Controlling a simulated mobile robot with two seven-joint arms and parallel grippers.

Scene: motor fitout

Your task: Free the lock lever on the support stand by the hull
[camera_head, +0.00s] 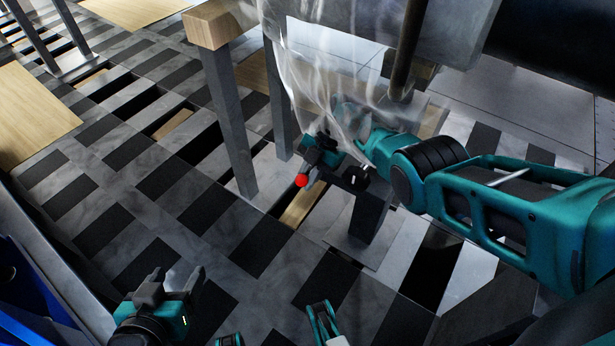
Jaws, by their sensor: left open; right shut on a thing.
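The lock lever shows as a red ball knob (302,180) beside my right gripper, near the top of the support stand (367,218). The stand is a dark grey post on a flat base plate. My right gripper (312,168) reaches in from the right and is shut on the lever close to the knob. The lever's shaft is mostly hidden by the gripper and dark parts. The pale, glossy hull (465,30) is above, with clear film hanging over the stand's upper part. My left gripper (178,277) is open and empty at the lower left, over the floor, well away from the stand.
A trestle with a wooden top beam (215,24) and grey legs stands left of the lever. A dark rod (406,50) comes down behind my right arm. A blue object (30,300) is at the lower left edge. The checkered floor between is mostly clear.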

